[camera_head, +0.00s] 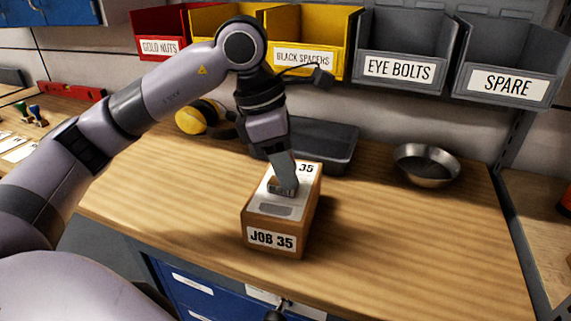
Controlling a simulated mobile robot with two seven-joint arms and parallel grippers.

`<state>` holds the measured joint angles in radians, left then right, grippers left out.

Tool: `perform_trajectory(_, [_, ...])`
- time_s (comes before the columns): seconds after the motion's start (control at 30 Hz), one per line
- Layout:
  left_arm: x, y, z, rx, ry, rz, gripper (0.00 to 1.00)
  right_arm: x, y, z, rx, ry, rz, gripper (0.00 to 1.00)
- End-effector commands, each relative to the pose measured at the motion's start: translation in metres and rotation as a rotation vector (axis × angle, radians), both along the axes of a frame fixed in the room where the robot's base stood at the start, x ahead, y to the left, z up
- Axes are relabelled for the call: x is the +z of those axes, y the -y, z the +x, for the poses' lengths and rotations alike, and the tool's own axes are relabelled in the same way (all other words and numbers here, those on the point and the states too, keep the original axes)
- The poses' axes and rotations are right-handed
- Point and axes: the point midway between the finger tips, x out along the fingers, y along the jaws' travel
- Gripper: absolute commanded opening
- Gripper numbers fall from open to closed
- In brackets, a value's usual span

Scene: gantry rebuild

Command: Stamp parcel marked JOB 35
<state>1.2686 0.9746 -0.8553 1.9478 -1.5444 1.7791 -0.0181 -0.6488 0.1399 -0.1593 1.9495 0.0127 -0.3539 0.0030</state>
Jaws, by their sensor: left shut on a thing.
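The parcel (258,223) is a brown box on the wooden bench, with a white front label reading JOB 35. Its top has a white label, partly hidden, with "35" showing at the far end and a grey patch near the front. My left gripper (284,182) points down over the parcel's top. It is shut on a small block (281,188), which looks like a stamp and is mostly hidden by the fingers. The block is at or just above the top label; I cannot tell if they touch.
Behind the parcel is a dark grey tray (335,158). A metal bowl (427,165) stands at right, and a yellow and black round thing (193,118) at back left. Small handled stamps (32,115) stand far left. Labelled bins (400,70) line the back. The bench (420,240) is clear at right.

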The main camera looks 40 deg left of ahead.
Motion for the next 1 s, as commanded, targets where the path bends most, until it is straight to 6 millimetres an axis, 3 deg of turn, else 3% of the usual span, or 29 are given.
perform_trajectory(0.37, [0.001,0.000,-0.001,-0.003,-0.010,0.003,0.11,0.003,0.000,0.000,0.000,0.000,0.000,0.43])
perform_trajectory(1.0, [0.055,0.000,0.000,-0.002,-0.003,0.001,0.11,0.042,0.000,0.000,0.000,-0.001,0.000,0.43])
